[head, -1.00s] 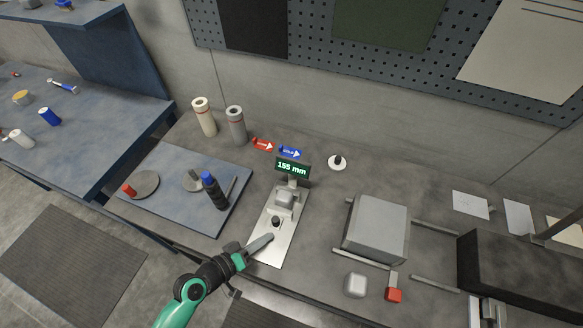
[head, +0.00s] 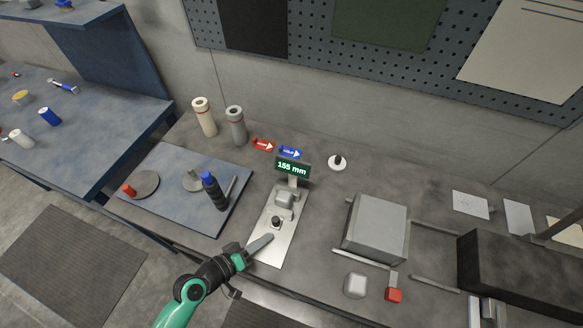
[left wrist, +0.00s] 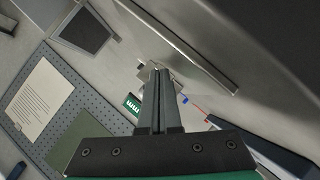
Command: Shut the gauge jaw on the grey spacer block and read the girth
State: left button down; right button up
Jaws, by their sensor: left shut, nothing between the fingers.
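The gauge is a bright metal plate (head: 268,250) on the bench, with a small dark-knobbed slide (head: 276,222) and a green display (head: 292,169) reading 155 mm. A rounded light grey block (head: 285,200) sits on the gauge between the slide and the display post. A similar light block (head: 355,285) lies on the bench to the right; I cannot tell which is the named spacer. My left gripper (head: 270,238) is shut and empty, its tips just in front of the slide; contact is unclear. Its shut fingers (left wrist: 158,72) also show in the left wrist view. My right gripper is not seen.
Two cylinders (head: 236,125) stand behind. Red and blue arrow tags (head: 290,152) lie near the display.

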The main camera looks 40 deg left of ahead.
pick_arm(q)
jog(key=shift+w+a, duration=0.35)
jog(key=shift+w, duration=0.4)
jog(key=shift+w+a+f, duration=0.1)
jog(key=shift+s+d, duration=0.2)
jog(key=shift+s, duration=0.05)
jog(key=shift+s+d, duration=0.35)
jog(key=shift+s, duration=0.4)
jog(key=shift+w, duration=0.1)
